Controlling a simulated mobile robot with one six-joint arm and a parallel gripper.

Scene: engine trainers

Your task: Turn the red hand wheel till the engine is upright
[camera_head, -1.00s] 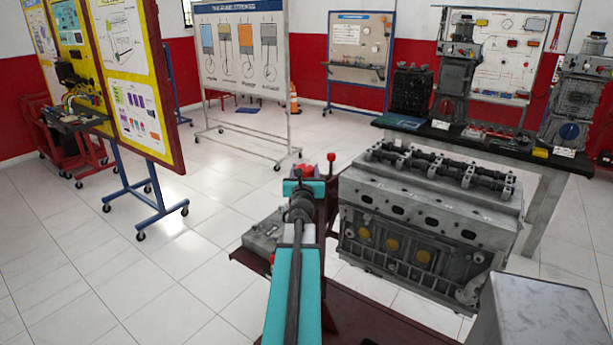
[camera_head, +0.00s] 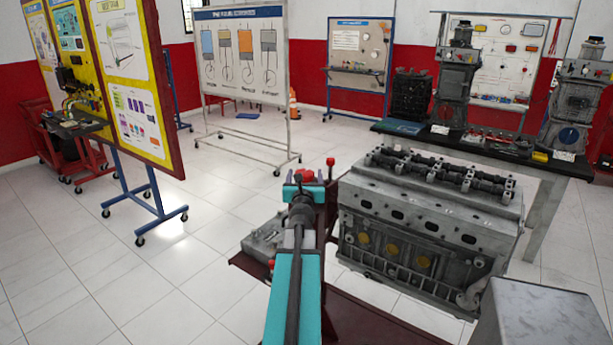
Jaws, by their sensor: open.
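The grey engine block (camera_head: 430,225) sits on a dark red stand (camera_head: 365,318) right of my arm. Its camshafts are on top and its side with round yellowish plugs faces me; any small tilt is hard to judge. My gripper (camera_head: 303,188) is at the far end of my teal arm, seen from behind; it is open, its fingertips mostly hidden. A small red part (camera_head: 305,175) shows just past it and may be the hand wheel; its full rim is hidden. I cannot tell whether my gripper touches it. A red knob (camera_head: 330,161) stands upright just to its right.
A dark-topped bench (camera_head: 470,148) with engine cutaways stands behind the engine. A grey box (camera_head: 540,315) is at the front right. Wheeled display boards (camera_head: 243,55) stand at the back, with a yellow one (camera_head: 135,90) at left. The tiled floor at left is clear.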

